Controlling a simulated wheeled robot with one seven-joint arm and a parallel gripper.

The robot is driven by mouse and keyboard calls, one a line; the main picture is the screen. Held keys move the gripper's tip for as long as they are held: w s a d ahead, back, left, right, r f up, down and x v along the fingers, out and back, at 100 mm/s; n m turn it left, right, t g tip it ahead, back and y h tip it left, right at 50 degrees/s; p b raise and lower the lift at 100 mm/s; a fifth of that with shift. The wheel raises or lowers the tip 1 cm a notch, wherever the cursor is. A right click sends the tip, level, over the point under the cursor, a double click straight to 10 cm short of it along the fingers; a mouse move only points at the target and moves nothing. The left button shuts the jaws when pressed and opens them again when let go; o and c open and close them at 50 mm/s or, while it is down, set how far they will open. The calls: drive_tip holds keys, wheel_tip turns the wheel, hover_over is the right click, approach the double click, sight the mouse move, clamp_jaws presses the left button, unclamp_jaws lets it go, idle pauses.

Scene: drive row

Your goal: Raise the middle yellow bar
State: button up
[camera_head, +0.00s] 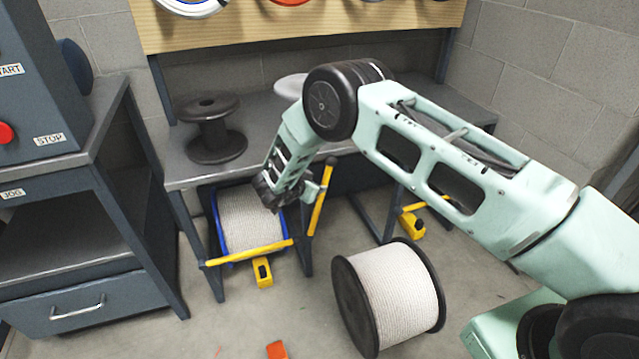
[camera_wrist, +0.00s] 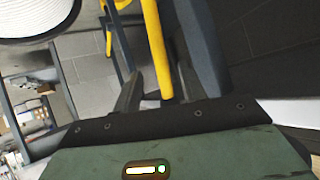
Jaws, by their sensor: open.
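My gripper (camera_head: 284,200) is just left of the middle bar in the head view. It also shows in the wrist view (camera_wrist: 160,72), open, with the fingers apart. I cannot tell whether a finger touches the bar.
A left yellow bar (camera_head: 248,253) lies level across a white rope reel (camera_head: 250,218). A right yellow part (camera_head: 411,222) is partly hidden behind my arm. Another rope reel (camera_head: 392,295) stands on the floor. A black spool (camera_head: 214,130) stands on the bench (camera_head: 187,171).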

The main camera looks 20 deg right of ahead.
drive_tip(key=p+v, duration=0.1)
drive_tip(key=v, duration=1.1)
drive_tip(key=shift+r, duration=0.2)
drive_tip(key=shift+a, duration=0.1)
drive_tip(key=a+r+n+t+y, duration=0.3)
drive_tip(key=a+r+n+y, duration=0.2)
drive_tip(key=a+r+y, duration=0.5)
drive_tip(key=s+a+r+n+g+y, duration=0.35)
drive_tip(key=s+a+r+n, duration=0.25)
drive_tip(key=s+r, duration=0.45)
drive_tip(key=s+d+n+g, duration=0.2)
drive_tip(key=s+n, duration=0.1)
drive_tip(key=s, duration=0.5)
drive_tip(key=s+d+n+g, duration=0.2)
drive_tip(key=s+d+g, duration=0.1)
drive_tip(key=s, duration=0.6)
drive_tip(key=s+d+n+g+h, duration=0.2)
drive_tip(key=s+d+n+h, duration=0.15)
drive_tip(key=s+d, duration=0.75)
wheel_tip(320, 180, up, 17)
drive_tip(key=s+d+p, duration=0.1)
drive_tip(key=p, duration=1.5)
drive_tip(key=shift+f+h, duration=0.15)
drive_tip(key=shift+h, duration=0.15)
